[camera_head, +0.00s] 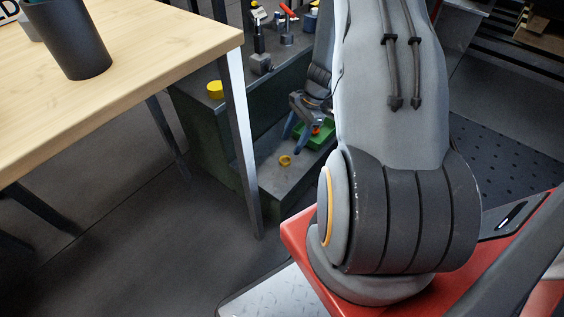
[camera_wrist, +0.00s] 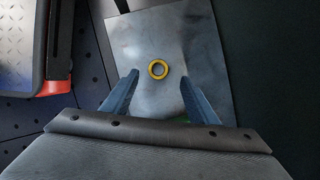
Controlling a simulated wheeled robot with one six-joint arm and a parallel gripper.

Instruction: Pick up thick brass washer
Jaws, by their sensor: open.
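The thick brass washer (camera_head: 285,160) is a yellow ring lying flat on a low grey shelf (camera_head: 270,183). In the wrist view the washer (camera_wrist: 158,69) lies on the bare grey surface, ahead of the fingertips and roughly midway between them. My gripper (camera_wrist: 158,80) is open with nothing between its two blue fingers. In the head view my gripper (camera_head: 296,135) hangs over the shelf, close to the washer on its far side. The washer is fully visible in the wrist view. I cannot tell the exact height of the fingers above it.
A green tray (camera_head: 318,138) sits on the shelf beside the gripper. A higher step carries a yellow round part (camera_head: 215,90) and several tools. A wooden table (camera_head: 130,50) with a dark cup (camera_head: 68,40) stands at the left.

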